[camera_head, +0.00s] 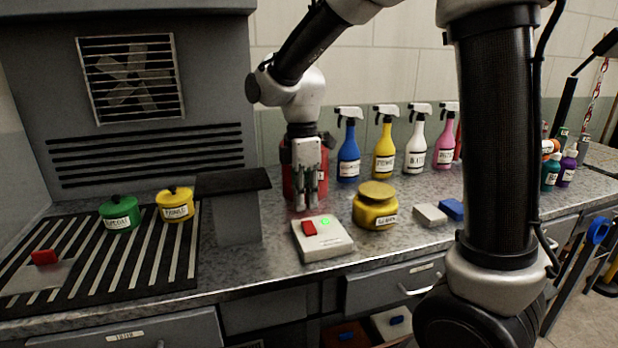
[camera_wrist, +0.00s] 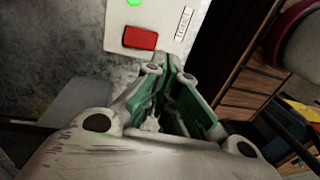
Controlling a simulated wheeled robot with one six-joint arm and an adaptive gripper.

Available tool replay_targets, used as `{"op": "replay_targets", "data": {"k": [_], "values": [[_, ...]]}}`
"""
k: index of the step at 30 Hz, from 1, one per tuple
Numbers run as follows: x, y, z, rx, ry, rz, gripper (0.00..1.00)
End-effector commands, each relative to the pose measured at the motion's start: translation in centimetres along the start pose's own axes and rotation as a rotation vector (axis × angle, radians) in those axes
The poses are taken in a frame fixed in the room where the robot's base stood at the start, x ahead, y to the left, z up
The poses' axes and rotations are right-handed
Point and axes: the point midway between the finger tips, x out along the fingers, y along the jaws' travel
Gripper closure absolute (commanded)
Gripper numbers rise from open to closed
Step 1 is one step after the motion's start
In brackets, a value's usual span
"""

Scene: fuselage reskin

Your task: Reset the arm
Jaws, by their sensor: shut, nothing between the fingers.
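My gripper (camera_head: 305,204) hangs pointing down above the counter, just behind a white switch box. It is shut and empty. The white box (camera_head: 322,245) has a red button (camera_head: 309,228) and a lit green light (camera_head: 326,221). In the wrist view the fingers (camera_wrist: 172,75) point toward the box, whose red button (camera_wrist: 140,38) shows close beyond the fingertips. I cannot tell whether the fingers touch it. A red container (camera_head: 290,180) stands behind my gripper and is partly hidden by it.
A yellow jar (camera_head: 376,207) stands right of the box. Blue, yellow, white and pink spray bottles line the wall. A dark-topped stand (camera_head: 233,183) is left of my gripper.

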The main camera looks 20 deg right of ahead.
Motion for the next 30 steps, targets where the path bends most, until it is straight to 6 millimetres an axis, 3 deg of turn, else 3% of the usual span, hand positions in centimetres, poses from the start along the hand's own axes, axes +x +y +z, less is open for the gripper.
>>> {"op": "replay_targets", "data": {"k": [6, 14, 19, 23, 30], "values": [[-4.6, -1.3, 0.0, -0.001, 0.001, 0.003, 1.0], [-6.8, -2.0, 0.0, 0.04, 0.0, 0.003, 1.0], [-6.0, -1.6, 0.0, 0.267, 0.006, 0.022, 1.0], [-4.7, -3.0, 1.3, 0.52, 0.014, 0.043, 1.0], [-4.7, -7.9, 7.8, 1.032, 0.127, 0.147, 1.0]]}}
